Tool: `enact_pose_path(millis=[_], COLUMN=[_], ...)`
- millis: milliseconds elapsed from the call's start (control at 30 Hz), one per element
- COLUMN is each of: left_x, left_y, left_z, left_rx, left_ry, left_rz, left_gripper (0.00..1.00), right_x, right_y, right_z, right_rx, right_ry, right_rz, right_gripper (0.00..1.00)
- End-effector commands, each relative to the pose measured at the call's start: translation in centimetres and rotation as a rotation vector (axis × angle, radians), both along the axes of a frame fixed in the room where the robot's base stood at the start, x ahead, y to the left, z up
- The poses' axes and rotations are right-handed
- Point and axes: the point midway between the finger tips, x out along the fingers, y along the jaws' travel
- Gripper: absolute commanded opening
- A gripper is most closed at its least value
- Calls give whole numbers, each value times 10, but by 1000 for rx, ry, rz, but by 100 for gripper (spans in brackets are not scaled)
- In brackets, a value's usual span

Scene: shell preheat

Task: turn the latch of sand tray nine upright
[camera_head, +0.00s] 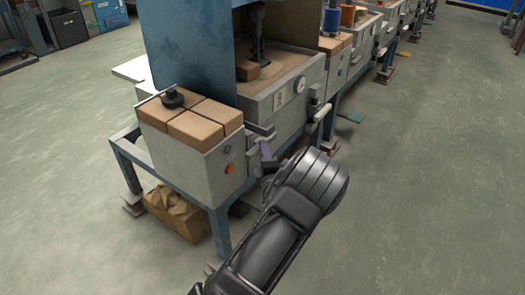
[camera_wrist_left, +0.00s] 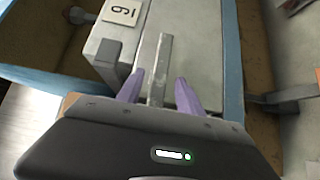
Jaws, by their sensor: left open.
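The sand tray (camera_head: 262,103) is a pale grey box with a sandy top and a round dial, under the blue frame. In the left wrist view its grey face (camera_wrist_left: 197,60) carries a tag (camera_wrist_left: 121,11) with one digit that looks like an inverted nine. A straight grey latch bar (camera_wrist_left: 163,55) runs up the picture there. My left gripper (camera_wrist_left: 160,93) is open, with its purple fingertips on either side of the bar's lower part. Contact cannot be told. In the head view this gripper (camera_head: 267,154) is at the tray's front corner, and my wrist hides part of that area.
A grey box with brown blocks (camera_head: 205,122) and an orange button (camera_head: 229,168) stands close left of the gripper. A crumpled brown carton (camera_head: 180,212) sits under the blue stand. More stations line up behind. The floor (camera_head: 430,180) at right is clear.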

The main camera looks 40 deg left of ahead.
Motion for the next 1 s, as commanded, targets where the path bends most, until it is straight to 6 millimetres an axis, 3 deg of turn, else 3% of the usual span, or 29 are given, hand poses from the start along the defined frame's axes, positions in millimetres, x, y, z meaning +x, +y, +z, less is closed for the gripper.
enact_pose_path(millis=[200, 500, 1000], left_x=[17, 19, 19], left_y=[18, 20, 19], left_z=[0, 0, 0], left_rx=[-1, 0, -1], left_ry=[-2, 0, -1], left_rz=[1, 0, 0], left_gripper=[44, 44, 4], right_x=[2, 2, 2], right_y=[-2, -2, -2], right_z=[-8, -7, -7], right_rx=[-3, -4, -3], right_ry=[-4, -4, -3], right_rz=[-5, -5, -5], right_gripper=[36, 36, 36])
